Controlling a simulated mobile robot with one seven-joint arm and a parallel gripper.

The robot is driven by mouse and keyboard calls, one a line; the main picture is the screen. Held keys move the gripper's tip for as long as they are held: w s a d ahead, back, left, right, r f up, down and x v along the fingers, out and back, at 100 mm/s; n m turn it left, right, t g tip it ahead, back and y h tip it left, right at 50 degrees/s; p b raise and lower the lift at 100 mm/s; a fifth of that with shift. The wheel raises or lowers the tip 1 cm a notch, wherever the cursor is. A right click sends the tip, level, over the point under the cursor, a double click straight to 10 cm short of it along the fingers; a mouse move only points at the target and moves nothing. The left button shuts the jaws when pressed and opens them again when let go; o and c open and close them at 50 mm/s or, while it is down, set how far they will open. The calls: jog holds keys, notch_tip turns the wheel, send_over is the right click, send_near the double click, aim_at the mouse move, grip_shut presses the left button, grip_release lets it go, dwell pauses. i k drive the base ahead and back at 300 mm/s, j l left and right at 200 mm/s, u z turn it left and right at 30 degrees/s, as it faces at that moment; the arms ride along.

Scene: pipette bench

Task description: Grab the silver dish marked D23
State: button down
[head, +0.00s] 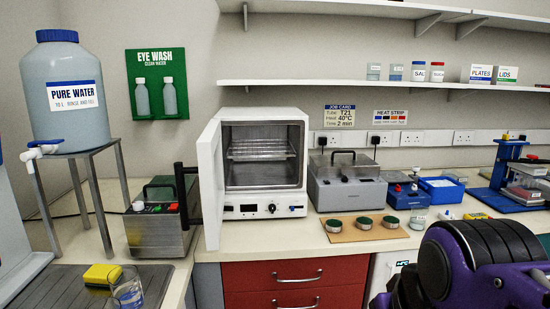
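Three small round silver dishes with dark green tops stand in a row on a tan board (347,236) on the bench: a left dish (334,227), a middle dish (363,223) and a right dish (390,222). Their markings are too small to read, so I cannot tell which is D23. My purple and black arm fills the lower right corner, close to the camera and in front of the bench edge. My gripper's fingertips do not show.
A white oven (262,205) stands left of the board with its door (210,180) swung open. A grey lidded bath (347,190) stands behind the board. A blue block (408,197), blue tray (441,190) and blue stand (505,170) are to the right. Red drawers (292,290) are below.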

aim_at(390, 222)
jog(key=i+l, duration=0.35)
jog(key=i+l+z, duration=0.1)
jog(key=i+l, duration=0.2)
jog(key=l, duration=0.25)
